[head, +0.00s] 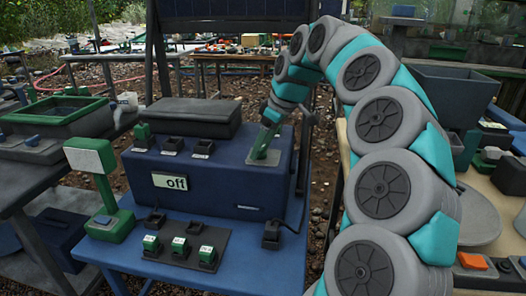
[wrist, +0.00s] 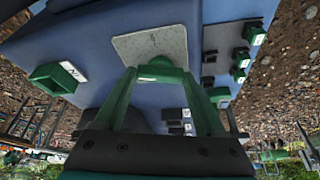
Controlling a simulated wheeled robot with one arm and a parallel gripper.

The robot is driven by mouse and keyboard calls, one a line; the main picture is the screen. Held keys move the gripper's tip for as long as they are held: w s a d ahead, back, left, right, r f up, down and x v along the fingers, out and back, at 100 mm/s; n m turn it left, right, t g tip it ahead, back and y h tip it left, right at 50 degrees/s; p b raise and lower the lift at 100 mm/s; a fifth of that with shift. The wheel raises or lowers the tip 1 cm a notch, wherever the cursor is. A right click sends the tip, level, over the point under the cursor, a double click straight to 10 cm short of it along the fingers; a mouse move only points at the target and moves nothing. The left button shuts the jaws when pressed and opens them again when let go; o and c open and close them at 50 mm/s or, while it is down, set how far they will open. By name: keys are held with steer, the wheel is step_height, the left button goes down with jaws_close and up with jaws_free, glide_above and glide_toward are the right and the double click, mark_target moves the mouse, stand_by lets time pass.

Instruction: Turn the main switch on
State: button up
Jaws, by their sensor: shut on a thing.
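A dark blue control box (head: 225,189) stands on a blue table, with a display (head: 169,181) on its front reading "off". My gripper (head: 264,147) reaches down to the right end of the box's top. In the wrist view, its green fingers (wrist: 158,76) close together on a small green part with a pale mark, which I take to be the main switch's handle. A pale grey plate (wrist: 150,42) lies just beyond the fingertips. The fingers hide much of the switch, and its exact position cannot be told.
Small dark switches (head: 173,144) sit on the box top to the left. A panel with green switches (head: 180,244) lies in front. A green-framed sign (head: 90,155) stands at the left. A grey hopper (head: 448,97) is at the right.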

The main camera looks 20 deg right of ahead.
steer(key=m+t+h+b, duration=0.1)
steer(key=m+b, duration=0.1)
steer(key=m, duration=0.1)
steer(key=shift+f+m, duration=0.15)
steer(key=shift+m, duration=0.25)
steer(key=m+h+b, duration=0.1)
steer(key=m, duration=0.2)
steer(key=shift+a+m+h+b, duration=0.15)
steer(key=shift+m+h+b, duration=0.15)
steer(key=shift+h+b, duration=0.1)
steer(key=m+h+b, duration=0.1)
steer(key=m, duration=0.2)
steer(key=shift+a+m, duration=0.1)
steer(key=shift+m, duration=0.2)
steer(key=shift+a+r+m+g+h, duration=0.15)
steer(key=shift+m+h, duration=0.25)
steer(key=shift+m, duration=0.45)
steer(key=shift+d+r+m+g+h, duration=0.15)
steer(key=shift+m+h, duration=0.25)
steer(key=shift+m, duration=0.45)
steer(key=shift+a, duration=0.15)
steer(key=o, duration=1.3)
steer(key=shift+f, duration=0.1)
steer(key=shift+v, duration=3.85)
